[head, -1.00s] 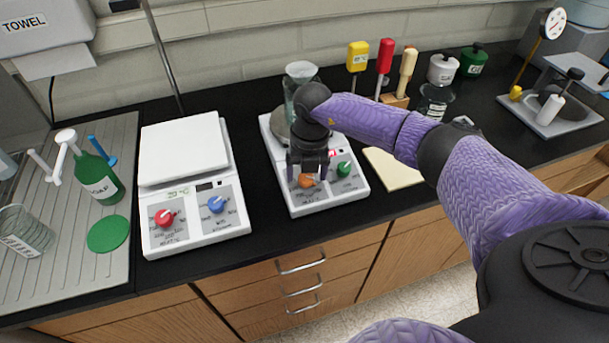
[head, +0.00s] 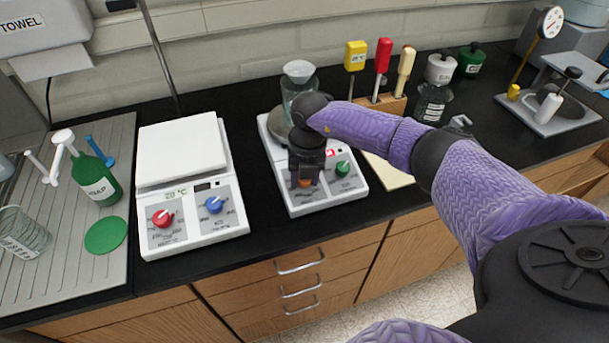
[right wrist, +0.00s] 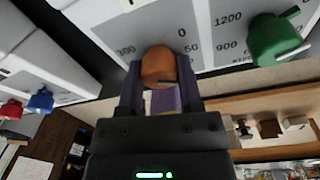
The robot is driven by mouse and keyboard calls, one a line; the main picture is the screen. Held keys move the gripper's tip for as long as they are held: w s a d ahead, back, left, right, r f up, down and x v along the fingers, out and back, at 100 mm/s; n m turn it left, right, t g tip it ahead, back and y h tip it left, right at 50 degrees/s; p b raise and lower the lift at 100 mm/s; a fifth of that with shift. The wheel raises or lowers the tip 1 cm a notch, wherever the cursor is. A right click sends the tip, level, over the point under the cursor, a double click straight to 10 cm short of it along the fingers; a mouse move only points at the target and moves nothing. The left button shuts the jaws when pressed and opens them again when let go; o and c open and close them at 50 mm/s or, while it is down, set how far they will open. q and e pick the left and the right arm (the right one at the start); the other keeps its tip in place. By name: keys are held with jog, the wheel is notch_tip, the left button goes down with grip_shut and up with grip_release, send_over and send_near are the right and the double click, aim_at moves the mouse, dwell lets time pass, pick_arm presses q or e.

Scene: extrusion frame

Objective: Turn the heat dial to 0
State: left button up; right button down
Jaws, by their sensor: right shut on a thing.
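The orange dial (head: 303,183) is on the front panel of the right hot plate (head: 300,208), and my right gripper (head: 305,175) covers much of it in the head view. In the right wrist view the orange dial (right wrist: 158,66) sits between the two fingers of my right gripper (right wrist: 160,80), which is shut on it. Printed numbers, among them 0, 50 and 300, surround this dial. A pale pointer mark shows on the dial's lower edge there. My left gripper is not in view.
A green dial (head: 342,168) sits just right of the orange one, and a glass vessel (head: 298,85) stands on the plate. A second hot plate (head: 190,238) with red and blue dials is at the left. A tool rack (head: 385,101) stands behind right.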

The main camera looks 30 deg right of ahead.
jog(key=shift+n, duration=0.3)
jog(key=shift+n+h, duration=0.3)
jog(key=shift+n, duration=0.7)
jog(key=n+h+b, duration=0.1)
jog(key=n, duration=0.5)
jog(key=shift+n+h, duration=0.3)
jog(key=shift+n, duration=1.3)
jog(key=shift+c, duration=1.3)
grip_release()
